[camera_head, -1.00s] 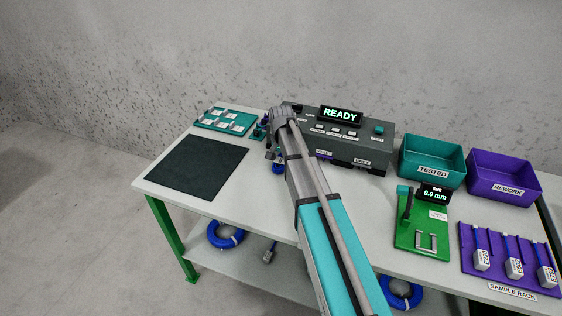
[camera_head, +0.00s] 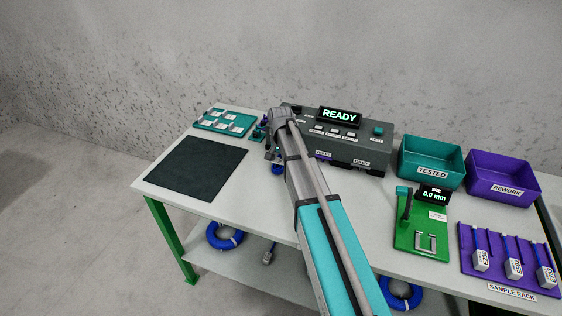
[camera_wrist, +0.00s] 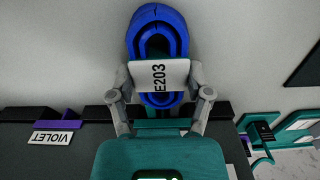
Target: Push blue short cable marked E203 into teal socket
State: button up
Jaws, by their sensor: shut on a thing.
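The blue short cable (camera_wrist: 157,30) is a looped coil with a white tag marked E203 (camera_wrist: 160,75) in the wrist view. My gripper (camera_wrist: 160,97) is shut on it, one finger at each side of the tag. In the head view a bit of the blue cable (camera_head: 277,169) shows below my wrist, at the left end of the grey tester (camera_head: 350,145). A teal strip (camera_wrist: 178,123) at the tester's edge, just below the tag in the wrist view, looks like the teal socket. It is mostly hidden, and I cannot tell whether the plug is in it.
The tester's display (camera_head: 340,114) reads READY. A violet socket (camera_wrist: 58,118) is beside the teal one. A teal tray (camera_head: 222,123) and dark mat (camera_head: 192,168) lie left. The TESTED bin (camera_head: 432,153), REWORK bin (camera_head: 503,178), green gauge (camera_head: 422,225) and sample rack (camera_head: 500,240) stand right.

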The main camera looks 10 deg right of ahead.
jog(key=shift+w+d, duration=0.7)
jog(key=shift+w, duration=0.35)
dwell(0.6)
jog(key=o, duration=1.2)
jog(key=shift+r, duration=0.1)
jog(key=shift+r+p, duration=3.95)
jog(key=shift+p, duration=0.05)
jog(key=s+a+r+n+p, duration=0.1)
jog(key=s+n, duration=0.1)
jog(key=s, duration=0.6)
jog(key=s+a+n, duration=0.1)
jog(key=s+n, duration=0.1)
jog(key=s, duration=0.7)
jog(key=s+a+r+n+p, duration=0.1)
jog(key=s+n, duration=0.1)
jog(key=s, duration=0.6)
jog(key=shift+s+a+r+n+p, duration=0.15)
jog(key=shift+s+r+n+p, duration=0.15)
jog(key=shift+n, duration=0.1)
